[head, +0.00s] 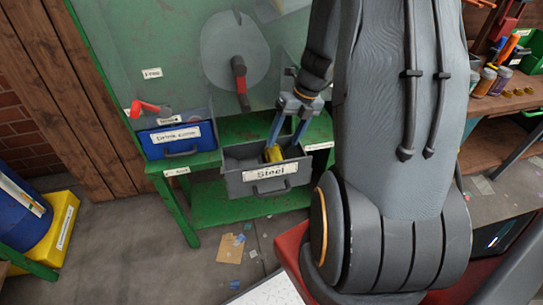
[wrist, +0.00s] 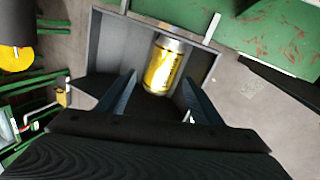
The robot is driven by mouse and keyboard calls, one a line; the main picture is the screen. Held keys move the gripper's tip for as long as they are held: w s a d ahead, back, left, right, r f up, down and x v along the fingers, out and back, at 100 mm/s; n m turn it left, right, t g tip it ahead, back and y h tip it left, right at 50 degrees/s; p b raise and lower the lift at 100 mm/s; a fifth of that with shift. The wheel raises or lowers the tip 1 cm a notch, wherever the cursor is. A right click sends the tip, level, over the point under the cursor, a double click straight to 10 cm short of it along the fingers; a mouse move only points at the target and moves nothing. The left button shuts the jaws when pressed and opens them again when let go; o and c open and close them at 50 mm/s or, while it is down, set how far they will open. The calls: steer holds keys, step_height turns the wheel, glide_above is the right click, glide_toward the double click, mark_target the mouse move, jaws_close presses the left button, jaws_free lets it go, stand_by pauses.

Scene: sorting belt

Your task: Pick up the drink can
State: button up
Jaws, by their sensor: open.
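The drink can (wrist: 163,66) is yellow with silver ends and lies in a grey bin (head: 235,178) labelled "Steel". In the head view only a small yellow part of the can (head: 274,153) shows. My gripper (head: 284,141) reaches down into the bin from above. In the wrist view the two fingers of my gripper (wrist: 160,84) are apart, with the lower part of the can between their tips. The fingers do not appear to press on the can. How deep the tips are relative to the can is hard to tell.
A blue bin (head: 180,151) labelled for drink cans stands to the left of the steel bin on the green bench (head: 197,159). The steel bin's walls are close around my fingers.

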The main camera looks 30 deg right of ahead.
mark_target(278, 151)
steer(key=f+m, duration=0.1)
steer(key=f, duration=0.1)
steer(key=w+f+m, duration=0.1)
steer(key=shift+w+f, duration=0.15)
steer(key=shift+f, duration=0.2)
steer(key=shift+p+x, duration=0.45)
steer(key=shift+x, duration=1.8)
steer(key=c, duration=0.8)
steer(key=shift+r, duration=0.1)
